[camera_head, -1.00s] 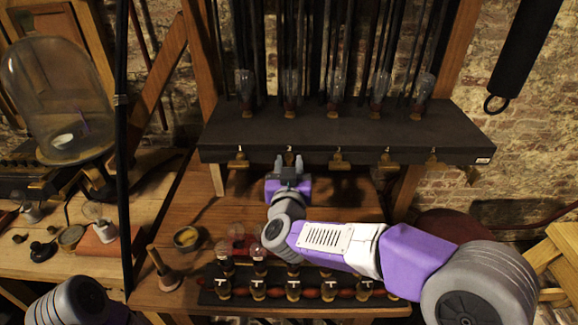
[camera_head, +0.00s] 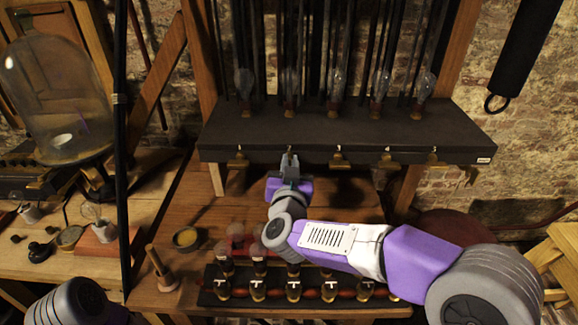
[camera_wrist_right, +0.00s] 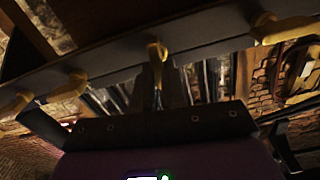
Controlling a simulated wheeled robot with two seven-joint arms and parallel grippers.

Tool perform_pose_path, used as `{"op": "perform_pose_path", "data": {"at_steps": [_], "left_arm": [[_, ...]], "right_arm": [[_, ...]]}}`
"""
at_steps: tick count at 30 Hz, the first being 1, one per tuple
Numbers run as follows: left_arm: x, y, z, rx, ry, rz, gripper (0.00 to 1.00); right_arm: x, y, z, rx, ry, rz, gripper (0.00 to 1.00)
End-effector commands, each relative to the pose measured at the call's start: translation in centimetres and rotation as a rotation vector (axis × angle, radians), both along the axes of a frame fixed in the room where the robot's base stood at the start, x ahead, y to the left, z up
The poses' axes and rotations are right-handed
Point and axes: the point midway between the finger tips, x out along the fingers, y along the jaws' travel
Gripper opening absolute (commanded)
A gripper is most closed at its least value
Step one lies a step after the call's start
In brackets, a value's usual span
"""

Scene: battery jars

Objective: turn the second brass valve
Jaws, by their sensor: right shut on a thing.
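A row of small brass valves hangs along the front lower edge of a dark shelf (camera_head: 350,140). The second brass valve from the left, under the second label, is mostly hidden by my right gripper (camera_head: 289,162) in the head view. In the right wrist view this valve (camera_wrist_right: 156,50) stands at the tips of my fingers. My right gripper is shut on it, with the fingers pointing up to the shelf from below. The first brass valve (camera_head: 238,161) is to its left and the third brass valve (camera_head: 337,161) to its right, both clear of the gripper. My left gripper is out of view.
Glass bulbs (camera_head: 245,85) stand on the shelf before dark rods. Below my right forearm, a dark rack (camera_head: 225,298) with several labelled pieces lies on the wooden table (camera_head: 210,215). A glass dome (camera_head: 55,100) stands at the left. The air around the gripper under the shelf is free.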

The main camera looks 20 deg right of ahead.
Motion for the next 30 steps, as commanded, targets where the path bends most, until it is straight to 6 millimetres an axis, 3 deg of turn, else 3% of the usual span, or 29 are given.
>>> {"op": "perform_pose_path", "data": {"at_steps": [30], "left_arm": [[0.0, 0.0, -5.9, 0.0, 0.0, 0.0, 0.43]], "right_arm": [[-0.3, -1.0, -0.8, 0.905, -0.261, 0.0, 0.0]]}}
